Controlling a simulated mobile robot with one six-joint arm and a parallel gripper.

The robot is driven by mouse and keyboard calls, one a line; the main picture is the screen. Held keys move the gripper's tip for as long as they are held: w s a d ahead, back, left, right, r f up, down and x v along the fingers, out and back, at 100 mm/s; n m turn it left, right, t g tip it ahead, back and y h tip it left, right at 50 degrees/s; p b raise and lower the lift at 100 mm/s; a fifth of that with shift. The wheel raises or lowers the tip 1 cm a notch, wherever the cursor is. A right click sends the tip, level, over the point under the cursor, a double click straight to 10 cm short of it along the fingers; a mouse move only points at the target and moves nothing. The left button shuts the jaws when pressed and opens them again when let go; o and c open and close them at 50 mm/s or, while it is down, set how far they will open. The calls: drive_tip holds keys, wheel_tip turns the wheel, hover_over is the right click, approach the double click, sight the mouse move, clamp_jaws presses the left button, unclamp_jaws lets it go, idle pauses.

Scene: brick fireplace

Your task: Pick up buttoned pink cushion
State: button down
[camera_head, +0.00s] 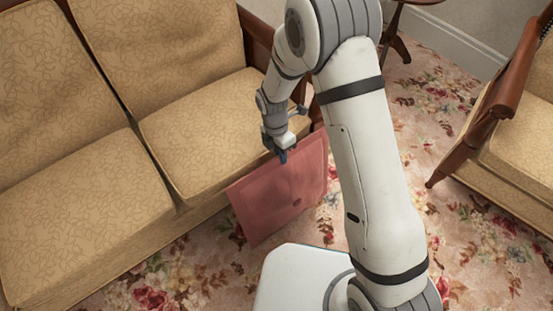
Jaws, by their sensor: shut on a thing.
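The pink cushion (275,195) is a flat, square-looking cushion with a darker button mark near its lower right part. It hangs tilted in front of the sofa's front edge, over the floral carpet. My gripper (282,155) is at the cushion's upper edge, pointing down, and is shut on that edge. The fingertips are small and partly hidden. Part of the cushion's right side lies close to my arm in the picture. I cannot tell whether its lower corner touches the carpet.
A tan patterned sofa (85,215) with a wooden arm fills the left. A matching armchair (520,150) stands at the right. A small dark wooden table (395,30) is at the top. Floral carpet (470,240) lies open between my arm and the armchair.

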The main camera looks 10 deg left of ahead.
drive_tip(key=w+d+r+p, duration=0.3)
drive_tip(key=d+r, duration=0.3)
drive_tip(key=d, duration=0.5)
drive_tip(key=shift+w+d+r+p, duration=0.15)
drive_tip(key=shift+w+d+p, duration=0.2)
drive_tip(key=shift+p, duration=0.1)
